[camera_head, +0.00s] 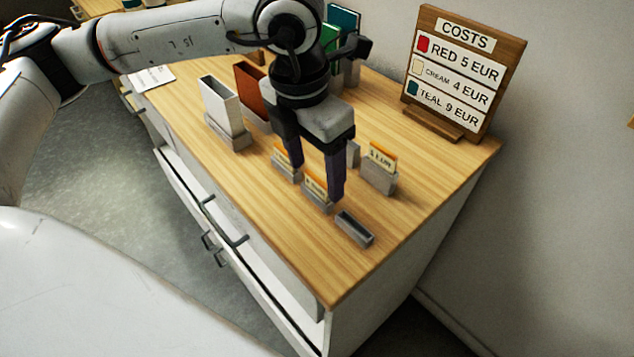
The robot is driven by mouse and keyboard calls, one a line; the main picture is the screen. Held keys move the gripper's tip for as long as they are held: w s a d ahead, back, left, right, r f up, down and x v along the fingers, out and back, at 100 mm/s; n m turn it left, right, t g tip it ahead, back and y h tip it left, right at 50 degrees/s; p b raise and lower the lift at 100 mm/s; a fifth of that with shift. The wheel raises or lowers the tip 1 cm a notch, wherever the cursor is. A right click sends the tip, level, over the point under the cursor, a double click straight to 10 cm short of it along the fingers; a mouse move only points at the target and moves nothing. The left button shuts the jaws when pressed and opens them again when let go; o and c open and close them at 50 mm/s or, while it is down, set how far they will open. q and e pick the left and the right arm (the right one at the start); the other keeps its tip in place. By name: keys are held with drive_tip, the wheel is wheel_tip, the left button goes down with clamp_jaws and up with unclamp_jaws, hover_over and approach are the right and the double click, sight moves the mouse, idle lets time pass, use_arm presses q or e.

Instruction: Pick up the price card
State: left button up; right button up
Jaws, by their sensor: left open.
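My left gripper (318,178) points down over the table with its two dark fingers apart. Several orange-topped price cards stand upright in small grey holders. One price card (316,188) shows between the fingers, low near the right fingertip; I cannot tell whether a finger touches it. Another price card (283,154) is partly hidden by the left finger. A third price card (382,158) stands to the right of the gripper, with text on its face. An empty grey holder (354,229) sits in front. My right gripper does not show.
A wooden sign (466,72) headed COSTS lists red 5, cream 4 and teal 9 EUR. White (221,105) and brown (250,90) upright pieces stand in grey blocks left of the gripper. The wooden tabletop (330,275) is clear near its front corner.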

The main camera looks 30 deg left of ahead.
use_arm(q)
drive_tip(key=shift+w+f, duration=0.15)
drive_tip(key=shift+f, duration=0.5)
drive_tip(key=c, duration=1.1)
